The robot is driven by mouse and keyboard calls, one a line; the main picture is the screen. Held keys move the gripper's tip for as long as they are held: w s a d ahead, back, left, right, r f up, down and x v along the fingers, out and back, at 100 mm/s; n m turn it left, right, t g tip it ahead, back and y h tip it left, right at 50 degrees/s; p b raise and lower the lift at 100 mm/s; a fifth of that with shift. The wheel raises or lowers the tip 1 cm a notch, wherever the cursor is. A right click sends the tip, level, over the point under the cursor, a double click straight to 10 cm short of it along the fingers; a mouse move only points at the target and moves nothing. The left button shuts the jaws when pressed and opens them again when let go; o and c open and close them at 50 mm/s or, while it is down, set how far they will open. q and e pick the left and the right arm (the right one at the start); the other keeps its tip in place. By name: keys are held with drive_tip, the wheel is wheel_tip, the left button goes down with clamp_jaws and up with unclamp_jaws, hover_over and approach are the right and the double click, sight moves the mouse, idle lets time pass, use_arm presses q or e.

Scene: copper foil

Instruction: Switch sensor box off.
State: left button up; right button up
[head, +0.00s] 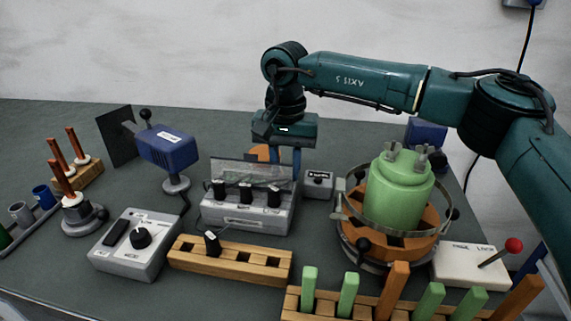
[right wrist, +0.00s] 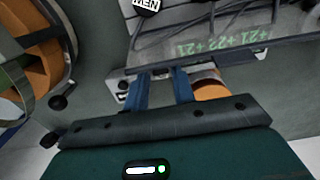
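Labels are too small to read, so I cannot tell for sure which box is the sensor box. A grey box (head: 136,244) at the front left carries a black rocker and a round black knob. A small grey box (head: 319,184) with a dark control stands near the middle. A blue box (head: 168,146) sits on a round stand, with a cable at its base. My right gripper (head: 286,160) points down behind the grey unit with several black switches (head: 248,207). In the right wrist view its blue fingers (right wrist: 161,80) are apart, with nothing seen gripped. My left gripper is out of view.
A green canister (head: 398,192) in an orange ringed holder stands right of the gripper. Wooden racks (head: 230,263) line the front. An orange thing (right wrist: 211,86) lies close beside one finger. A white box with a red-knobbed lever (head: 468,263) stands at the right.

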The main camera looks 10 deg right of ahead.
clamp_jaws()
drive_tip(key=shift+f, duration=0.1)
drive_tip(key=shift+s+t+b, duration=0.15)
drive_tip(key=shift+t+b, duration=0.35)
drive_tip(key=shift+b, duration=0.05)
drive_tip(key=shift+s+a+t+h+b, duration=0.2)
drive_tip(key=shift+t+h+b, duration=0.3)
drive_tip(key=shift+t+b, duration=0.25)
drive_tip(key=shift+s+r+t, duration=0.1)
drive_tip(key=shift+r+t, duration=0.1)
drive_tip(key=shift+t, duration=0.15)
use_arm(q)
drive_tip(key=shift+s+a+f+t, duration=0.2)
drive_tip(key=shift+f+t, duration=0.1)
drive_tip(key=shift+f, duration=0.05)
use_arm(e)
unclamp_jaws()
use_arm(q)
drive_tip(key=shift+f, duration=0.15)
use_arm(e)
drive_tip(key=o, duration=0.4)
drive_tip(key=shift+c, duration=0.2)
